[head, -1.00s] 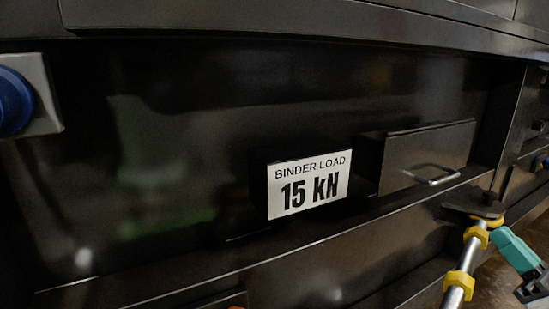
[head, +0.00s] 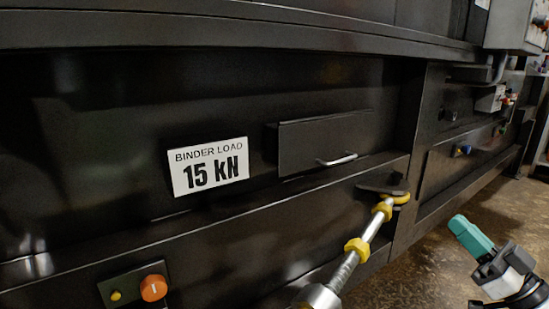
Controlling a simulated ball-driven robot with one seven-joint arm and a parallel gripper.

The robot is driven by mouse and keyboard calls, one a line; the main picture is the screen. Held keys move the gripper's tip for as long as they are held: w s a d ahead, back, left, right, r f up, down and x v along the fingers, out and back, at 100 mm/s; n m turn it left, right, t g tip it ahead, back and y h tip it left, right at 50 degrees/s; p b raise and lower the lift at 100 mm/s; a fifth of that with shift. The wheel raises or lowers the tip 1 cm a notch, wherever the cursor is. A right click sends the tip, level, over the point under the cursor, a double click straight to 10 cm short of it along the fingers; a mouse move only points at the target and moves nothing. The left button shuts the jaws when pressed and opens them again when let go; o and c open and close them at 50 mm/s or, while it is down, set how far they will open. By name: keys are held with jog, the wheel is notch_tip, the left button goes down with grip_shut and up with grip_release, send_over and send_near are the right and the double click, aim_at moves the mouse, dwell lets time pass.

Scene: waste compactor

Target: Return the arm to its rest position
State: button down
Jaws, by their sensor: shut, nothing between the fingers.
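My gripper (head: 470,236), with teal fingertips on a white and black arm end, shows at the lower right in the head view. Its fingers are together with nothing seen between them. It hangs over the brown floor, apart from the dark machine front and to the right of a silver rod with yellow collars (head: 372,228). The rest of my arm runs out of the picture at the bottom right.
The dark compactor front (head: 110,130) fills the left and middle. It bears a "BINDER LOAD 15 kN" sign (head: 208,167), a hatch with a silver handle (head: 337,159) and an orange knob (head: 153,288). Open brown floor (head: 420,275) lies at the lower right.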

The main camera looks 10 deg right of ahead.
jog(key=s+a+f+m+g, duration=0.15)
jog(key=a+f+g, duration=0.3)
jog(key=f, duration=0.45)
jog(key=s+a+f+g+h, duration=0.1)
jog(key=s+a+f+g, duration=0.15)
jog(key=a+f, duration=0.45)
jog(key=s+a+f+g, duration=0.1)
jog(key=a+f+g, duration=0.25)
jog(key=f, duration=0.75)
jog(key=s+f+m+g+h, duration=0.1)
jog(key=s+f+g+h, duration=0.35)
jog(key=s, duration=0.65)
jog(key=s+f+m+g+h, duration=0.2)
jog(key=s+f+g, duration=0.45)
jog(key=s, duration=0.45)
notch_tip(320, 180, up, 37)
jog(key=p, duration=3.7)
jog(key=shift+w+a, duration=0.3)
jog(key=shift+w, duration=0.05)
jog(key=shift+r, duration=0.1)
